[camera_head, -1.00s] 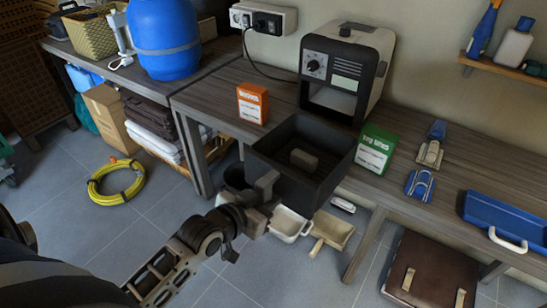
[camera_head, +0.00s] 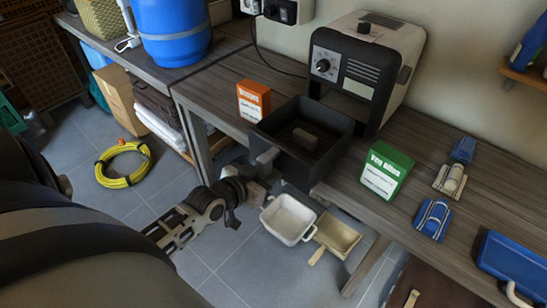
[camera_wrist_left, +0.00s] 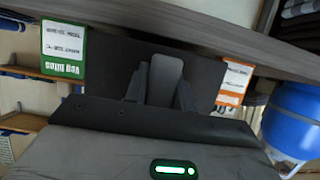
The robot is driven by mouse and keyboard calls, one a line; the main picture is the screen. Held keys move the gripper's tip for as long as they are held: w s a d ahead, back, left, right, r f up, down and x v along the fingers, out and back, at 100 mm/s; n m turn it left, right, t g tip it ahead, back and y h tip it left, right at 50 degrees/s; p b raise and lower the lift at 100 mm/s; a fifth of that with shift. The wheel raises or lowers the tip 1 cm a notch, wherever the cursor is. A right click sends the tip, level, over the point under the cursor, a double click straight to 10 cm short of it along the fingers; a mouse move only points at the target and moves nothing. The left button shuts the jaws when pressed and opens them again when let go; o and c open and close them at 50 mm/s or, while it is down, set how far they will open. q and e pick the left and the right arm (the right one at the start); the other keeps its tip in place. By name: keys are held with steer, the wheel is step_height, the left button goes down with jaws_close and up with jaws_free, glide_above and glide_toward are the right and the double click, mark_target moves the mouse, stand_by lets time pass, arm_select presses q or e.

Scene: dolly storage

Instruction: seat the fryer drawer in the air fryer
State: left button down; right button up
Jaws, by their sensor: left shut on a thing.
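The air fryer (camera_head: 362,70) is a cream and black box with a dial, standing on the dark wooden bench with its front opening showing. The black fryer drawer (camera_head: 330,127) is an open box in front of and a little left of that opening, over the bench's front edge. A small brown block lies in it. My left gripper (camera_wrist_left: 158,92) is shut on the drawer's handle (camera_wrist_left: 168,72), and the drawer's dark front fills the middle of the left wrist view. Whether the drawer touches the bench is hard to tell. My right gripper is not in view.
An orange box (camera_head: 253,101) stands left of the drawer and a green box (camera_head: 386,171) right of it, both close. Blue clips (camera_head: 433,218) and a blue tray (camera_head: 503,268) lie further right. White (camera_head: 288,219) and cream (camera_head: 337,236) pans are below the bench edge.

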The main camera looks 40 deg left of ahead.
mark_target(277, 161)
arm_select(q)
steer(key=shift+s+r, duration=0.1)
steer(key=shift+r, duration=0.25)
steer(key=shift+w, duration=0.85)
steer(key=shift+w+d, duration=0.15)
steer(key=shift+w, duration=1.75)
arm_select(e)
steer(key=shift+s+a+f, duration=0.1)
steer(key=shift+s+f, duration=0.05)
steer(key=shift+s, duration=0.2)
arm_select(q)
steer(key=shift+r, duration=0.1)
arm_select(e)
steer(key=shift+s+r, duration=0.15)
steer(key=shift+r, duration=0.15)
arm_select(q)
steer(key=shift+w, duration=0.15)
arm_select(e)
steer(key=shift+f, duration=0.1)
